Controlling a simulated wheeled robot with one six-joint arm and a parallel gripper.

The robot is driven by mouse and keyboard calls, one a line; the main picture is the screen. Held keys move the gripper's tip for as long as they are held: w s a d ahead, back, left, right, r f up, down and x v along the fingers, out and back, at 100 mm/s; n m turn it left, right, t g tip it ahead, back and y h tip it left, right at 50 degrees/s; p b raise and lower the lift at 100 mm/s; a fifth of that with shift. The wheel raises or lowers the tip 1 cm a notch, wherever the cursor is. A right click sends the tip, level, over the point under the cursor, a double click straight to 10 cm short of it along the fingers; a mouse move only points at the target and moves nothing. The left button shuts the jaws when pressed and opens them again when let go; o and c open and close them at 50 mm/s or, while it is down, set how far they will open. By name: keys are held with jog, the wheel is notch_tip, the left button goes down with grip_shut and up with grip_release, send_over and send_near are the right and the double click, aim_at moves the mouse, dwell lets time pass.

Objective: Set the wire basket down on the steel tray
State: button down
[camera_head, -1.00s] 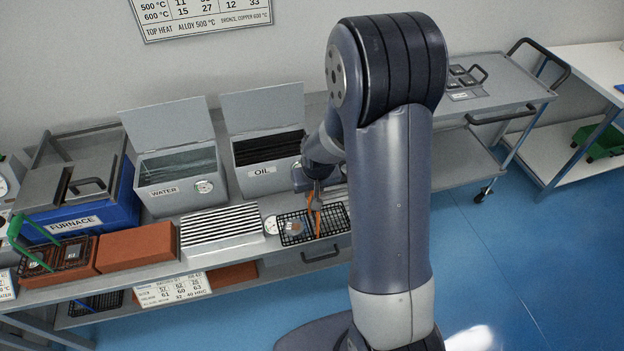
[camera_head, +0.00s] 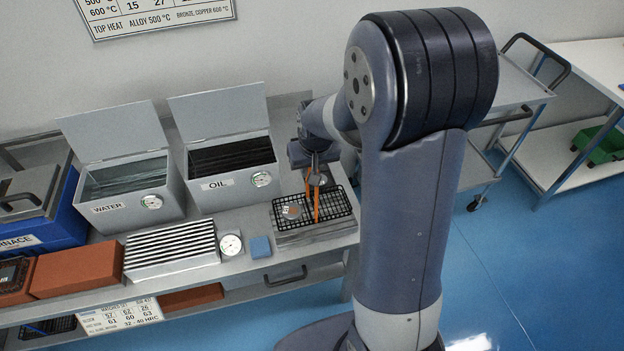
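The black wire basket (camera_head: 343,204) is near the right end of the bench, with a round metal piece (camera_head: 292,211) in it and a tall orange handle (camera_head: 316,207) rising from it. My gripper (camera_head: 315,168) is above the basket at the top of the handle and appears shut on it; its fingertips are small and partly hidden. The grey steel tray (camera_head: 312,234) shows directly under the basket's front edge. The basket looks roughly level over the tray. I cannot tell whether it touches the tray or hangs just above it.
The oil tank (camera_head: 225,199) and water tank (camera_head: 135,208) stand open behind and left. A striped rack (camera_head: 172,250), a dial gauge (camera_head: 230,245) and a small blue block (camera_head: 260,247) are left of the tray. Orange-brown bricks (camera_head: 77,270) lie further left.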

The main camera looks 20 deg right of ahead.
jog(key=shift+w+d+r+b, duration=0.2)
jog(key=shift+d+r+b, duration=0.1)
jog(key=shift+b, duration=0.45)
jog(key=shift+f+b, duration=2)
jog(key=shift+f, duration=0.65)
jog(key=shift+f+b, duration=0.3)
jog(key=shift+f, duration=0.1)
jog(key=c, duration=1.2)
grip_release()
jog(key=shift+s, duration=0.1)
jog(key=p+v, duration=0.1)
jog(key=v, duration=0.9)
jog(key=shift+r, duration=0.4)
jog(key=shift+f, duration=0.1)
